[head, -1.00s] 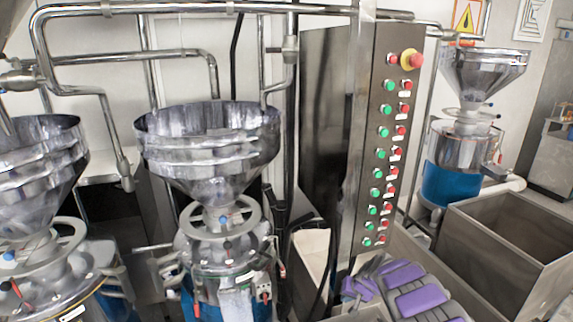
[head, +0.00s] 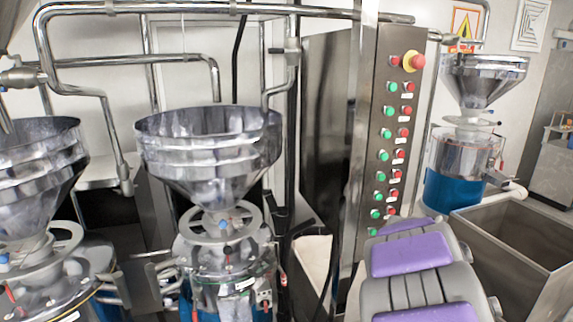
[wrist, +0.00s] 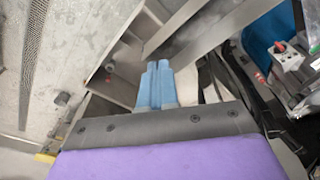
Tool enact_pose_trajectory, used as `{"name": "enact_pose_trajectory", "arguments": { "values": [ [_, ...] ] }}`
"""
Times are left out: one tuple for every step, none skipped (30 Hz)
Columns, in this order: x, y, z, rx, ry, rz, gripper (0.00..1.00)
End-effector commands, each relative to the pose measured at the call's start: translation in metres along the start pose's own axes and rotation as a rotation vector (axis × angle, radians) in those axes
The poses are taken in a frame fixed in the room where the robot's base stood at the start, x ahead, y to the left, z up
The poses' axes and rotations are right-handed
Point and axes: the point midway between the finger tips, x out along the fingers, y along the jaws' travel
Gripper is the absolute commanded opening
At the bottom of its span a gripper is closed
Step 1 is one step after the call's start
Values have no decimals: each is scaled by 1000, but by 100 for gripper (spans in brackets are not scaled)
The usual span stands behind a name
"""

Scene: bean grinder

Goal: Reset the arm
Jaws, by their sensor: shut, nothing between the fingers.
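My arm (head: 412,254) shows in the head view at the lower right, grey with purple pads. It rises from the bottom edge in front of the lower part of the control panel. My gripper's fingers cannot be made out in the head view. In the wrist view my gripper (wrist: 155,85) has two light blue fingers, shut together with nothing between them. They point away past the dark front edge of my purple-covered wrist. Metal framework lies beyond the fingertips, apart from them as far as I can tell.
A steel control panel (head: 383,150) with green and red buttons stands behind my arm. A grinder with a steel hopper (head: 210,150) is left of it; another hopper (head: 35,165) is at the far left. A third grinder (head: 465,150) and a steel bin (head: 520,250) are at the right.

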Motion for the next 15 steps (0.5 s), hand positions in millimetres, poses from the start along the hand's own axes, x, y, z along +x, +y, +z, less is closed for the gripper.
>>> {"name": "enact_pose_trajectory", "arguments": {
  "values": [
    [-11,-2,18,-3,-6,-3,0],
    [-15,-2,29,-4,-18,-3,0],
    [-22,-4,44,-8,-31,-6,0],
    [-27,-4,56,-12,-40,-9,0],
    [-30,-5,68,-16,-53,-9,0],
    [-35,-6,84,-22,-69,-14,0],
    [-39,-7,96,-29,-79,-18,0],
    [-42,-8,108,-37,-90,-19,0],
    [-46,-10,124,-49,-102,-24,0],
    [-48,-10,137,-57,-114,-27,0],
    [-50,-11,150,-67,-129,-30,0],
    [-53,-12,167,-83,-144,-34,0],
    [-55,-12,180,-97,-155,-37,0],
    [-56,-13,193,-110,-169,-40,0],
    [-57,-13,210,-129,-185,-41,0]
  ]
}}
